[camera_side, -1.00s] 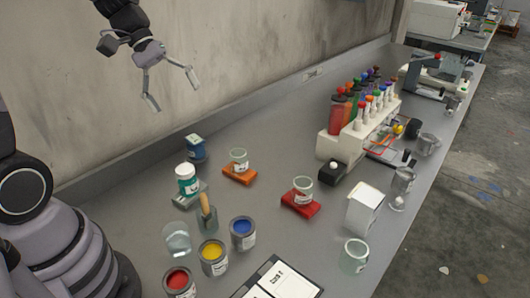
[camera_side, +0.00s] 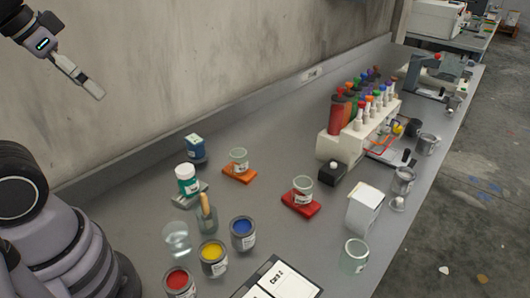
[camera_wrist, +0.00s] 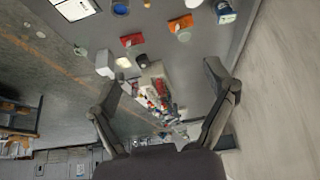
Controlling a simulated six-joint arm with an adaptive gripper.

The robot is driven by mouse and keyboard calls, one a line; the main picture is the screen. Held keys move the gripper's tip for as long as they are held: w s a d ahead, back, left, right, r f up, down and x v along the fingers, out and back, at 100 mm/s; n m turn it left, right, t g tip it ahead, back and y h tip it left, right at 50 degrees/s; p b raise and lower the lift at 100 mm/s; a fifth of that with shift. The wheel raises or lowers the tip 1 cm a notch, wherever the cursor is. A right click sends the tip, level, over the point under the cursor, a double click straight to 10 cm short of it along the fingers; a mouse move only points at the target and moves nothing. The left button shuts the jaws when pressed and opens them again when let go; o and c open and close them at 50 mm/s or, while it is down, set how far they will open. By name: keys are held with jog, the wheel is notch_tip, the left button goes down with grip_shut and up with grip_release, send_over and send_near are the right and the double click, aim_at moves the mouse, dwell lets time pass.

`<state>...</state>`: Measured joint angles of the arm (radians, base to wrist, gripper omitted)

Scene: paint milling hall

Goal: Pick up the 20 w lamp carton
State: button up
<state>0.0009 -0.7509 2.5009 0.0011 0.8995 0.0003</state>
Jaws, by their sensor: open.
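A white carton (camera_side: 364,208) stands upright at the right front of the grey bench; no lamp label can be read on it. It also shows in the wrist view (camera_wrist: 104,64). A smaller dark blue carton (camera_side: 196,149) with a pale top stands near the wall; it shows at the upper right of the wrist view (camera_wrist: 226,13). I cannot tell from print which is the 20 w lamp carton. My gripper (camera_side: 93,88) is high at the upper left, well above the bench and away from both. Its fingers (camera_wrist: 162,75) are spread and empty.
Paint cans, including a blue one (camera_side: 243,233), a yellow one (camera_side: 213,258) and a red one (camera_side: 179,283), stand in front. Jars sit on an orange block (camera_side: 239,175) and a red block (camera_side: 301,205). A bottle rack (camera_side: 345,145) stands behind. A wall borders the bench.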

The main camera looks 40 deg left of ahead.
dwell(0.4)
jog(key=shift+o, duration=1.4)
